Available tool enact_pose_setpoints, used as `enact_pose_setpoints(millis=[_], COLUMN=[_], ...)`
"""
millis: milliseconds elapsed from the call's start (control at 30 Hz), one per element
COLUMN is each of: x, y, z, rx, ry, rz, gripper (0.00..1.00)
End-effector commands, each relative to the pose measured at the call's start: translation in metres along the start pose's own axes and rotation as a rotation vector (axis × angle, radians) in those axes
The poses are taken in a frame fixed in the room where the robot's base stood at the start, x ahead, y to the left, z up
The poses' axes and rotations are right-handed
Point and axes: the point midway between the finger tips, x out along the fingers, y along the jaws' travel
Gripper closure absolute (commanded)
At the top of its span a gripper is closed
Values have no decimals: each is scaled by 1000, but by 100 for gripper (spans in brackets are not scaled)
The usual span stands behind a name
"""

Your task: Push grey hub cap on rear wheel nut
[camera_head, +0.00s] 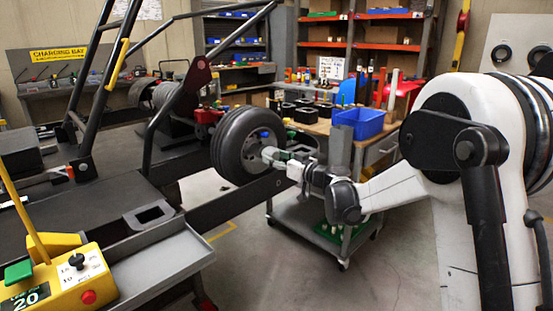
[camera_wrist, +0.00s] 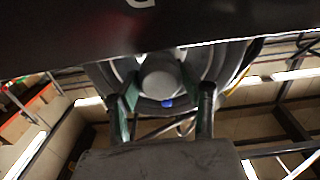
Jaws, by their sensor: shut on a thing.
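The rear wheel (camera_head: 228,146), a black tyre on a grey rim, is mounted on the kart at the middle of the head view. My gripper (camera_head: 268,155) reaches in from the right, its fingertips at the wheel's hub. In the wrist view my gripper (camera_wrist: 158,88) has its two dark green fingers on either side of a round grey hub cap (camera_wrist: 160,82) and is shut on it. The wheel rim (camera_wrist: 232,62) shows behind the cap. The wheel nut is hidden behind the cap and fingers. I cannot tell whether the cap touches the nut.
A black panel (camera_wrist: 100,30) crosses the top of the wrist view close by. A trolley with a blue bin (camera_head: 358,122) and several small items stands behind my arm. The kart's dark frame (camera_head: 225,205) runs below the wheel. A yellow control box (camera_head: 62,278) is at lower left.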

Motion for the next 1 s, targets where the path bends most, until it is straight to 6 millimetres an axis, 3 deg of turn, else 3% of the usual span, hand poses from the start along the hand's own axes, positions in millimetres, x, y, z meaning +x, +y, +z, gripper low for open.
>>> enact_pose_setpoints(millis=[767,800,933,1000], x=[17,17,16,16], y=[-1,-1,-1,-1], z=[0,0,0,0], rx=[0,0,0,0], ry=[0,0,0,0], rz=[-1,-1,-1,-1], gripper=[77,55,38,37])
